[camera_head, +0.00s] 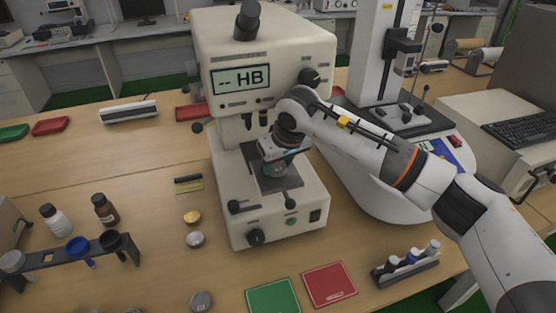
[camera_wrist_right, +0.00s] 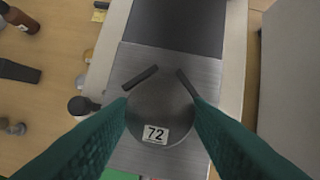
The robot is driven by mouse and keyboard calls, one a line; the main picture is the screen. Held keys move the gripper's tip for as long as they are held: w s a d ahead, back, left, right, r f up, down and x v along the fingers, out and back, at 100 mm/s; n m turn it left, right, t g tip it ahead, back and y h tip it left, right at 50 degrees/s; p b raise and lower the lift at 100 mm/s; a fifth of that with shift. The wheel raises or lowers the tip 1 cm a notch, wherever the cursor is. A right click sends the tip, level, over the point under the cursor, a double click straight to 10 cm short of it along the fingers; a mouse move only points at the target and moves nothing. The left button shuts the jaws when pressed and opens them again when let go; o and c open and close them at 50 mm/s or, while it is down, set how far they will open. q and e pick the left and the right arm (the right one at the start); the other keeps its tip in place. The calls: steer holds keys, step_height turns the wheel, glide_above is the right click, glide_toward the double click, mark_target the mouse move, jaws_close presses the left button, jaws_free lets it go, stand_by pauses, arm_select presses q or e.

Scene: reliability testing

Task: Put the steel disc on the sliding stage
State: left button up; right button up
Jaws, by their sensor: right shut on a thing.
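The steel disc (camera_wrist_right: 160,108), a grey round piece labelled "72", sits between the green fingers of my right gripper (camera_wrist_right: 160,100) in the wrist view. My right gripper (camera_head: 281,155) is shut on it, inside the hardness tester (camera_head: 262,45) and under its head. The sliding stage (camera_wrist_right: 125,70) is the brushed metal plate directly behind and around the disc, with two dark clips near the disc's far edge. It also shows in the head view (camera_head: 283,183). I cannot tell whether the disc touches the stage. My left gripper is not in view.
A yellow disc (camera_head: 192,217) and grey pieces lie left of the tester. A green mat (camera_head: 272,297) and a red mat (camera_head: 329,284) lie in front. A vial rack (camera_head: 405,270) stands to the right, bottles to the left. The tester's column and head crowd my gripper.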

steer(key=shift+f, duration=0.2)
steer(key=o, duration=1.2)
steer(key=shift+r, duration=0.25)
steer(key=shift+s+r, duration=0.1)
steer(key=shift+r, duration=0.2)
steer(key=b+v, duration=0.2)
steer(key=v, duration=0.9)
steer(key=shift+s+r, duration=0.1)
steer(key=shift+r, duration=0.1)
